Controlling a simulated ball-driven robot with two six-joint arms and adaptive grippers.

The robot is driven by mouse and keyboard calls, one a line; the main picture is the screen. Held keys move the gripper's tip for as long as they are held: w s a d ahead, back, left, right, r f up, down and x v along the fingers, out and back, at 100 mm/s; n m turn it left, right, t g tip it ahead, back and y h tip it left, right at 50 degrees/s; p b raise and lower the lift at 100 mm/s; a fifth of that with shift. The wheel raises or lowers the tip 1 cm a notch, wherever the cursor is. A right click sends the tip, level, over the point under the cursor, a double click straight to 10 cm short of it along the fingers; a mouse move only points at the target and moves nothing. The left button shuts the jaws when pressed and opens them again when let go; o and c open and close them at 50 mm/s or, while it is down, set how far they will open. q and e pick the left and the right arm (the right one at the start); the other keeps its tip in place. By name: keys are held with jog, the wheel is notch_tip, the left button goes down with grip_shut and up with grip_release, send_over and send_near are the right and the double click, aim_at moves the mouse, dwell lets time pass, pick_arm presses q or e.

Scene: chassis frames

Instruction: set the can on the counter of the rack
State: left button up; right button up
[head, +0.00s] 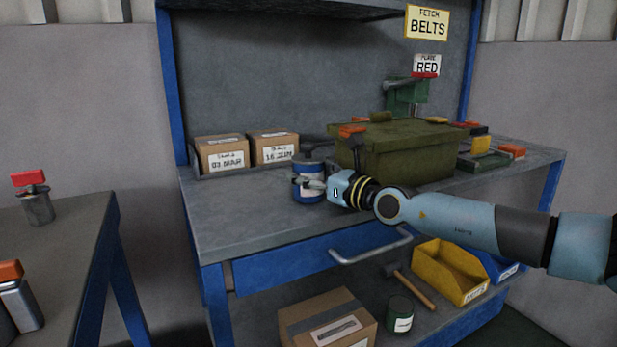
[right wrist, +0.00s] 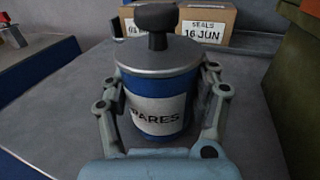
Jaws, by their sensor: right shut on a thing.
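The can is blue with a white label reading "PARES" as far as it shows, a grey lid and a black knob. In the head view the can (head: 308,168) is upright at the counter (head: 235,215) of the blue-framed rack. In the right wrist view the can (right wrist: 158,103) stands between the two fingers. My right gripper (head: 312,185) is shut on the can from its right side. The can's base is at the counter's surface or just above it; I cannot tell which. My left gripper is not in view.
Two cardboard boxes (head: 222,154) stand behind the can. A green chest (head: 405,155) stands right of it. Below are a drawer with a handle (head: 370,247), a yellow bin (head: 450,270) and a carton (head: 325,318). The counter's left front is clear.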

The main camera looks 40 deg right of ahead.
jog(key=shift+f, duration=0.1)
jog(key=o, duration=1.7)
jog(key=shift+r, duration=0.25)
jog(key=s+p, duration=0.3)
jog(key=s, duration=0.9)
jog(key=shift+f, duration=0.1)
